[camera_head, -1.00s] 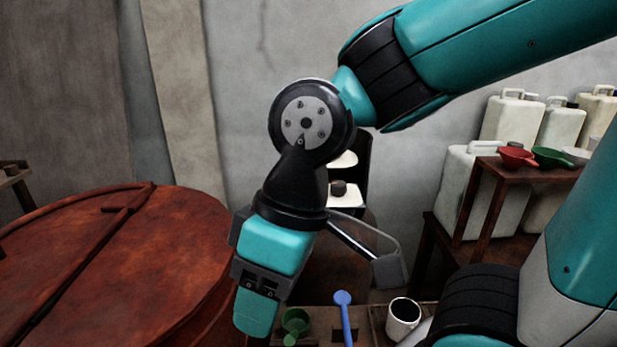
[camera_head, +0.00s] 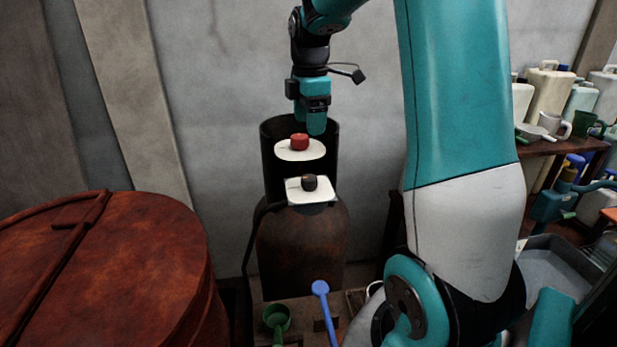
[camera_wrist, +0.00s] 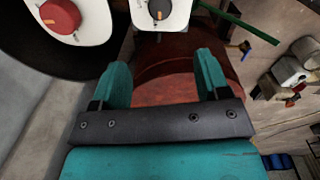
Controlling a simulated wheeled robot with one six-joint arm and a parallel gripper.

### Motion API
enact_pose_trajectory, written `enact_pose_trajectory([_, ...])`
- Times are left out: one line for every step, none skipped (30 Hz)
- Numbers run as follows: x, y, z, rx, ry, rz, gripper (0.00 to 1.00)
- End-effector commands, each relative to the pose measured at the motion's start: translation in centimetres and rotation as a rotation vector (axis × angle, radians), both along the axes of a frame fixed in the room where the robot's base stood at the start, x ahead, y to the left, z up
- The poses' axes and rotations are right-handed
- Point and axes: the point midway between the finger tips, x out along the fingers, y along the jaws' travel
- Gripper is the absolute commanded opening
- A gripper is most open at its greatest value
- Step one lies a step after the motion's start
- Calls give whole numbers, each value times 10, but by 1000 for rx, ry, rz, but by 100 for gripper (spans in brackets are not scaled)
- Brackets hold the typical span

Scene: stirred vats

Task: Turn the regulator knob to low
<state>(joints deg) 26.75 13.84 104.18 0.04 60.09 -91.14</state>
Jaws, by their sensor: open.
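Two knobs are on the dark cylinder. The red knob (camera_head: 299,142) sits on a round white plate (camera_head: 287,155); the black knob (camera_head: 309,183) sits on a square white plate (camera_head: 296,195) lower and nearer. I cannot tell which is the regulator knob. My gripper (camera_head: 316,130) points down, open and empty, above and just right of the red knob. In the wrist view, the red knob (camera_wrist: 60,16) is at the upper left with an orange mark. The black knob (camera_wrist: 159,9), also orange-marked, is at the top, beyond the open fingers (camera_wrist: 163,66). Dial labels are unreadable.
A dark curved guard (camera_head: 328,165) stands around the red knob. The large rusty vat (camera_head: 110,270) fills the left. A blue ladle (camera_head: 322,300) and a green scoop (camera_head: 276,318) lie below on a low table. Jugs stand on the right.

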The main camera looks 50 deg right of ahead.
Motion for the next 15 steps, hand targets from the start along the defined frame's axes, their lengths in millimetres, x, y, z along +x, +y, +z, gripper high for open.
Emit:
enact_pose_trajectory([-1,0,-9,3,5,0,69])
enact_pose_trajectory([-1,1,-16,3,7,0,69])
enact_pose_trajectory([0,0,-24,4,7,-1,69])
enact_pose_trajectory([-1,0,-31,5,8,-1,69])
enact_pose_trajectory([-1,0,-38,4,7,-1,69])
enact_pose_trajectory([-1,0,-48,4,7,-2,69])
enact_pose_trajectory([0,0,-54,4,6,-2,69])
enact_pose_trajectory([0,0,-61,4,7,-2,69])
enact_pose_trajectory([0,0,-71,4,7,-2,69])
enact_pose_trajectory([1,0,-77,4,7,-2,69])
enact_pose_trajectory([1,-1,-84,4,7,-2,69])
enact_pose_trajectory([1,0,-93,4,7,-2,69])
enact_pose_trajectory([1,0,-100,4,6,-2,69])
enact_pose_trajectory([1,-1,-106,4,6,-2,69])
enact_pose_trajectory([2,-1,-114,4,6,-2,69])
